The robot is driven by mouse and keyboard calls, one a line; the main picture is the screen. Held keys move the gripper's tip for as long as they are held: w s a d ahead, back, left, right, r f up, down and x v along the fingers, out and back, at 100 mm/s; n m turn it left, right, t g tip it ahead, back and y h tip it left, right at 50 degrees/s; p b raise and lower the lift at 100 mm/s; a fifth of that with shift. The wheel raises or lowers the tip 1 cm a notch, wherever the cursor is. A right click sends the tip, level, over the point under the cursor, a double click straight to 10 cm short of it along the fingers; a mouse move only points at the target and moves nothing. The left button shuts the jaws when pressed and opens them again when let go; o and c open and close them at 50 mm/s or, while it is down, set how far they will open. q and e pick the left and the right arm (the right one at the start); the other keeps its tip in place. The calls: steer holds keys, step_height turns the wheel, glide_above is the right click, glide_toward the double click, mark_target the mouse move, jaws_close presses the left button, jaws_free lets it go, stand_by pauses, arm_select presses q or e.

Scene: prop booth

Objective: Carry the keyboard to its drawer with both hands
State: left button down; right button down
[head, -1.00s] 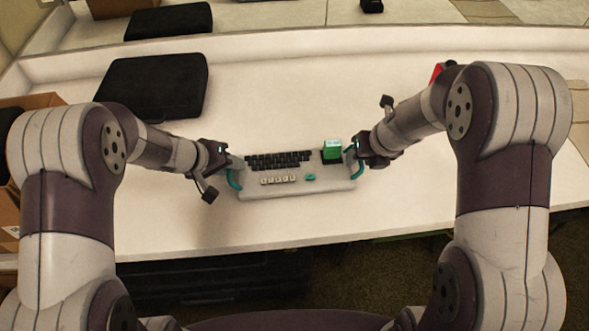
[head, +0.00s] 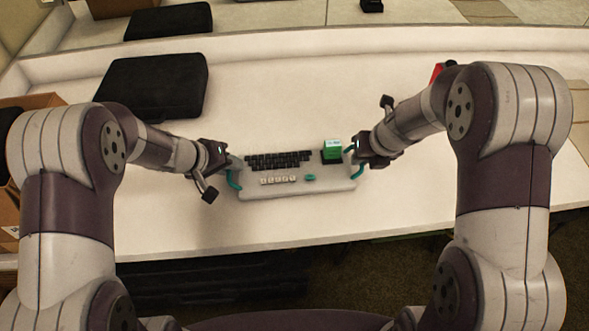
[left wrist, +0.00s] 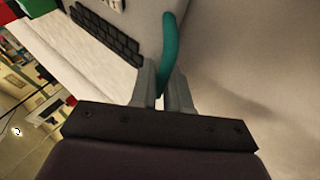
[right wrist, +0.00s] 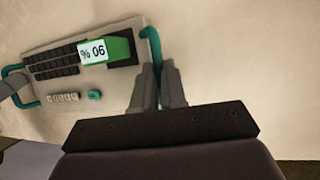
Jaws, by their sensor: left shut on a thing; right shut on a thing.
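The keyboard (head: 295,184) is a light grey board with black keys, a row of pale keys and a teal handle at each end. A green block with a white label (head: 332,149) sits at its right end; the label reads "90 %" upside down in the right wrist view (right wrist: 93,52). My left gripper (head: 232,164) is shut on the left teal handle (left wrist: 169,45). My right gripper (head: 350,156) is shut on the right teal handle (right wrist: 152,45). The keyboard is level, over the white table; any gap beneath it is hard to tell. No drawer is recognizable.
The white table (head: 270,110) is clear around the keyboard. A black case (head: 155,85) lies at the back left, and a cardboard box (head: 45,100) stands at the left edge. A red object (head: 437,72) is partly hidden behind my right arm.

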arm_select(q)
steer(key=shift+r, duration=0.15)
arm_select(e)
steer(key=shift+r, duration=0.1)
stand_by(0.6)
